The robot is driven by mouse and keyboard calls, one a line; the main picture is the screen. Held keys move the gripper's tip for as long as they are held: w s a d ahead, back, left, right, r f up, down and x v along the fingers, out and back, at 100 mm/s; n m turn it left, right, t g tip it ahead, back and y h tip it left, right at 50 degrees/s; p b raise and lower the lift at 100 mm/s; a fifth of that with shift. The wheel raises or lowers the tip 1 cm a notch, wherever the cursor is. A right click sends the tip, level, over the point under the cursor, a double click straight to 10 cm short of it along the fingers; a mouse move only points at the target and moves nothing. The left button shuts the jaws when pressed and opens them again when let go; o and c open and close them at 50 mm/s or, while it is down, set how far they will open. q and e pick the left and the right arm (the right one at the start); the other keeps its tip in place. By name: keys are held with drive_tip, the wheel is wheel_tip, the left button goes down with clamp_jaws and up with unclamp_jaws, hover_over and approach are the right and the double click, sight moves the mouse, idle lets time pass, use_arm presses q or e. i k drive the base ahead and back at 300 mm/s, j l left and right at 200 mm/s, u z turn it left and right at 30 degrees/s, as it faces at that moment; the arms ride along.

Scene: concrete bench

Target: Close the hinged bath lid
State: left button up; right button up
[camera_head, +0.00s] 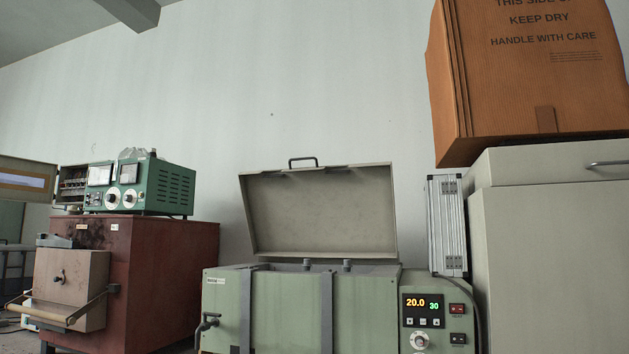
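The bath (288,312) is a pale green metal box in the lower middle of the head view. Its beige hinged lid (320,212) stands open, raised nearly upright at the back of the bath with its inner face toward me. A dark handle (303,161) sits at the lid's top edge. A control panel (430,312) with a lit display reading 20.0 and 30 is on the bath's right. A small tap (208,322) is at the front left. The bath's inside is hidden from this low angle. Neither of my grippers shows in this view.
A red-brown cabinet (165,270) with a green instrument (155,187) on top stands at the left. A silver case (446,225) stands upright behind the panel. At right, a large cardboard box (530,75) rests on a grey cabinet (550,250). The wall is behind the lid.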

sight(348, 210)
drive_tip(key=i+j+z, duration=0.2)
drive_tip(key=i+j, duration=0.15)
drive_tip(key=i+j+z, duration=0.25)
drive_tip(key=j, duration=0.3)
